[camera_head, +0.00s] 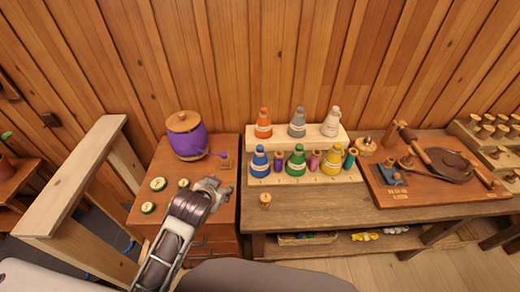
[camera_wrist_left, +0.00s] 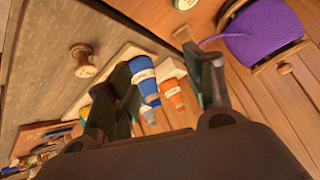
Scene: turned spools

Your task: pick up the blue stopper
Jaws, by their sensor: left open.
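The blue stopper (camera_head: 259,159) is a cone with a pale label band. It stands upright at the left end of the front row on a pale wooden stepped rack (camera_head: 300,180). It also shows in the left wrist view (camera_wrist_left: 146,84), beyond the fingers and partly covered by one of them. My left gripper (camera_head: 217,187) is open and empty, to the left of and nearer than the stopper, apart from it. Its two fingers also show in the left wrist view (camera_wrist_left: 165,55). My right gripper is not in view.
An orange stopper (camera_head: 263,124) stands behind the blue one; green (camera_head: 297,160) and yellow (camera_head: 332,161) ones stand right of it. A small purple spool (camera_head: 279,163) is close beside it. A large purple spool (camera_head: 186,138) stands left. A wooden peg (camera_head: 265,200) stands in front.

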